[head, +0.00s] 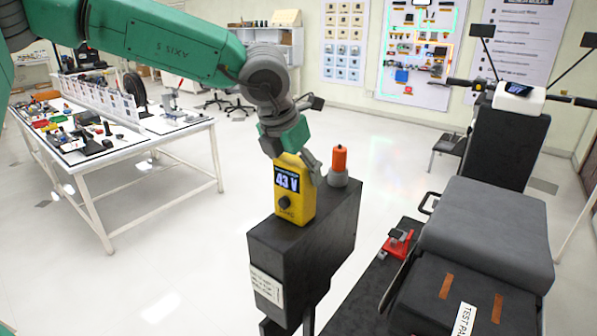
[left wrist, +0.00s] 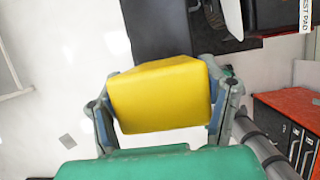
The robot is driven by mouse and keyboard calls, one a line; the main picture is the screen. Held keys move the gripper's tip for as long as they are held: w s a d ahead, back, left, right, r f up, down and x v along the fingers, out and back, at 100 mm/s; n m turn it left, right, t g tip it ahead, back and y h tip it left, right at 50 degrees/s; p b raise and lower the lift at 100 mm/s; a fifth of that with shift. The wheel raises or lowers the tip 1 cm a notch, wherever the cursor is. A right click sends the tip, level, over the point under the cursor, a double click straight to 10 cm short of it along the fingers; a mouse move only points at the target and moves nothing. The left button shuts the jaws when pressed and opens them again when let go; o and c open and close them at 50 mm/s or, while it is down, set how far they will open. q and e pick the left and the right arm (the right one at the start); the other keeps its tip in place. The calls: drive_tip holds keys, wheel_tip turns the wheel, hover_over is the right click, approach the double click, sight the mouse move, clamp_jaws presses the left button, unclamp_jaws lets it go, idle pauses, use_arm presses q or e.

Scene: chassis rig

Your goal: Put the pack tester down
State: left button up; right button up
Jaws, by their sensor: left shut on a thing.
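The pack tester (head: 294,191) is a yellow box with a dark display reading "43 V" and a black knob. It stands upright at the top of a black stand (head: 318,233); I cannot tell whether its base touches the surface. My left gripper (head: 298,160) is shut on the upper part of the tester. In the left wrist view the yellow tester (left wrist: 160,97) sits between both fingers of the left gripper (left wrist: 163,108). The stand's dark top (left wrist: 157,30) shows behind it. My right gripper is not in view.
An orange cylinder (head: 339,159) on a grey base stands on the stand just right of the tester. A grey-seated black rig (head: 487,232) with a red clamp-like part (head: 397,241) beside it is at right. A white workbench (head: 118,150) with tools is at left. Floor between is clear.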

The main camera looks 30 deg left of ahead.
sight(282, 198)
use_arm(q)
drive_tip(key=shift+s+d, duration=0.1)
drive_tip(key=shift+s, duration=0.1)
drive_tip(key=shift+f, duration=0.1)
drive_tip(key=o, duration=1.6)
drive_tip(key=shift+w, duration=0.1)
drive_tip(key=shift+c, duration=0.2)
drive_tip(key=v, duration=1.2)
